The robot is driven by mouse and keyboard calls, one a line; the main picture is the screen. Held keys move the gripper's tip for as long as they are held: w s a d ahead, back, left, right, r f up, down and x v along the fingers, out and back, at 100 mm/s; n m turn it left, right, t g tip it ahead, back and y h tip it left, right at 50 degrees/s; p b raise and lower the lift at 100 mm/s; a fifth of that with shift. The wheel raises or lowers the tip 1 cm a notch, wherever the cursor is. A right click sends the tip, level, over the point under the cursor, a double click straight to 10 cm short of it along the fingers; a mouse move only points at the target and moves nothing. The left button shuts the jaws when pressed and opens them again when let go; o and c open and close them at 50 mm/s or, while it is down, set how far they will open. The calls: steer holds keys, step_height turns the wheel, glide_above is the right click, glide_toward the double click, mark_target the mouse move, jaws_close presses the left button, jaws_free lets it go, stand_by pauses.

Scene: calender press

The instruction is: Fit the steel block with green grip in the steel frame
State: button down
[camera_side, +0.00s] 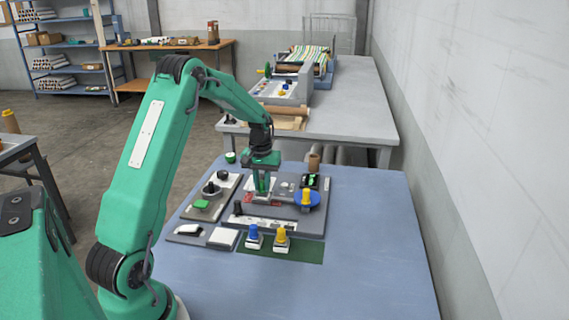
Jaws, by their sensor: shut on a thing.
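My gripper (263,188) points straight down over the middle of the grey panel (290,224) on the blue table. It is shut on a small piece, which I take to be the steel block with green grip. The fingers hide most of that piece, and its green is hard to tell from the green of the fingers. The piece is at or just above the panel surface; I cannot tell whether it touches. The steel frame is not clear in this view; the area under the gripper, beside a red label (248,197), is partly hidden.
A yellow knob on a blue disc (307,198) is just right of my gripper. A blue knob (254,233) and a yellow knob (281,235) stand in front on a green mat (300,252). A grey plate with a green piece (201,204) is at left. The table's right side is clear.

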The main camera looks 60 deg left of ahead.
steer(key=shift+f, duration=0.1)
stand_by(0.7)
steer(key=c, duration=0.7)
jaws_free()
steer(key=shift+o, duration=0.2)
steer(key=shift+r, duration=3.55)
